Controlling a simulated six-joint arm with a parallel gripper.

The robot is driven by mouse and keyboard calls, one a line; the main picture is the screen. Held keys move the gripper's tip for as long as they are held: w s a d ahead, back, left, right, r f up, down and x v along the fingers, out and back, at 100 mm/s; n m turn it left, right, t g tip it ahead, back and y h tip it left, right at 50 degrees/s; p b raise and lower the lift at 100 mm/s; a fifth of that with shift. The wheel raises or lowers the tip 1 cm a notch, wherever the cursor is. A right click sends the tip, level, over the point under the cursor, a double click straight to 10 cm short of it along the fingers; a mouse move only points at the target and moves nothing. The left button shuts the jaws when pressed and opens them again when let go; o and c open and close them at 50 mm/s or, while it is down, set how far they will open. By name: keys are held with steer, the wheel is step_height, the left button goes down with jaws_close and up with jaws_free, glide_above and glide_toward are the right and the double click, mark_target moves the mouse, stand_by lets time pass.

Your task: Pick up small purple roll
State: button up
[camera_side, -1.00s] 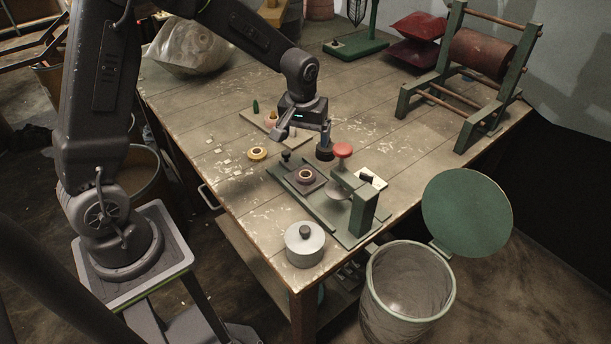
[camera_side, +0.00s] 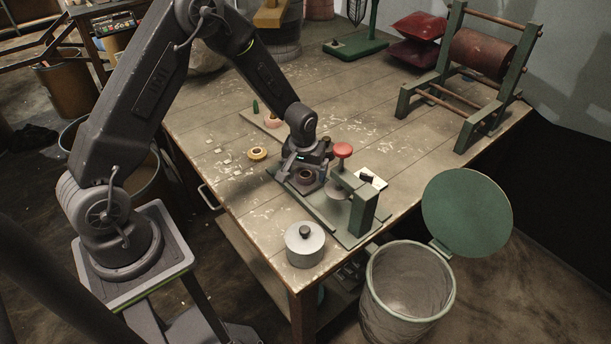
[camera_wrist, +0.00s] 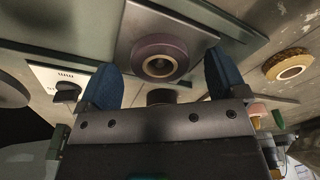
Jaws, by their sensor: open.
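The small purple roll (camera_wrist: 160,60) lies flat on a square plate (camera_wrist: 128,28) of the green winding device, with a pale core at its centre. It also shows in the side view (camera_side: 306,177), partly covered by my gripper. My gripper (camera_side: 308,170) is over the plate. In the wrist view, the blue fingertips of my gripper (camera_wrist: 160,85) are open, one to each side of the roll and nearer the camera. Nothing is between them in their grip. I cannot tell whether either finger touches the roll.
A yellow roll (camera_side: 257,153) lies left of the device. A red knob (camera_side: 342,149) and a green post (camera_side: 364,213) stand close on the right. A lidded pot (camera_side: 305,244) is at the front edge. A white switch box (camera_side: 371,179) is beside the post.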

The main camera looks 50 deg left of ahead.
steer(key=shift+f, duration=0.3)
steer(key=shift+c, duration=0.4)
steer(key=c, duration=1)
steer(key=shift+r, duration=0.1)
steer(key=shift+w+r, duration=0.1)
